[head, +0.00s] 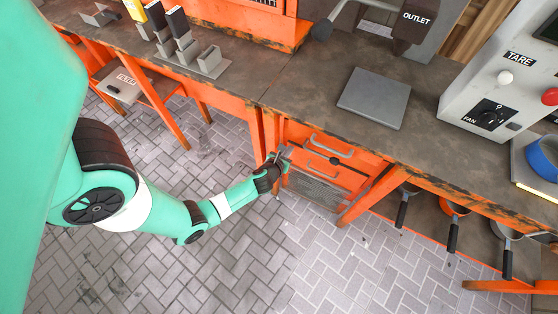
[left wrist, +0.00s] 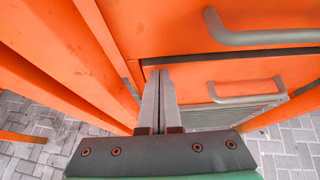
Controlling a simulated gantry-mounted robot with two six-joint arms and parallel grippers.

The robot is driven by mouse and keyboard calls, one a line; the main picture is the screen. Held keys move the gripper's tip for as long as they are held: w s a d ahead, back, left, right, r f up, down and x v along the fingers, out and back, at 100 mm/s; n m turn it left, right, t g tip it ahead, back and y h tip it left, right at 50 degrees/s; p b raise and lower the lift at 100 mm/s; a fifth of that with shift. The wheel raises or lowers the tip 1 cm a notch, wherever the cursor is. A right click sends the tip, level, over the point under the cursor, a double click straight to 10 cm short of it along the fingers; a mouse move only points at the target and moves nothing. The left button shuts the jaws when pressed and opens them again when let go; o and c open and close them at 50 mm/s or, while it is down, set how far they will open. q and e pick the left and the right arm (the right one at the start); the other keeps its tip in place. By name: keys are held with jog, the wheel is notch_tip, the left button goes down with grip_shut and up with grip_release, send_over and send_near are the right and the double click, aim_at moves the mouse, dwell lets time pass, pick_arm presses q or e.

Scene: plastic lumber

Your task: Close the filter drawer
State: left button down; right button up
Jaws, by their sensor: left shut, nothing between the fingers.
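An orange cabinet under the bench has an upper drawer (head: 345,142) and a lower drawer (head: 341,173), each with a grey bar handle. The upper handle (left wrist: 260,38) and lower handle (left wrist: 245,90) also show in the left wrist view. I cannot tell whether either drawer stands slightly out. A grey drawer-like tray (head: 118,84) with a small label, hard to read, juts out under the left bench. My left gripper (head: 283,154) is shut and empty. Its fingers (left wrist: 167,90) point at the left edge of the lower drawer front, left of its handle. My right gripper is out of view.
A grey slatted panel (head: 316,189) is below the drawers. Orange bench legs (head: 254,137) stand just left of the cabinet. Pans (head: 455,212) hang or sit on the right lower shelf. A flat grey plate (head: 374,97) lies on the bench. The paved floor in front is clear.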

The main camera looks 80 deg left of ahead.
pick_arm(q)
jog(key=f+p+v, duration=0.1)
jog(key=p+v, duration=0.3)
jog(key=v, duration=0.8)
jog(key=shift+s+d, duration=0.45)
jog(key=shift+d, duration=0.1)
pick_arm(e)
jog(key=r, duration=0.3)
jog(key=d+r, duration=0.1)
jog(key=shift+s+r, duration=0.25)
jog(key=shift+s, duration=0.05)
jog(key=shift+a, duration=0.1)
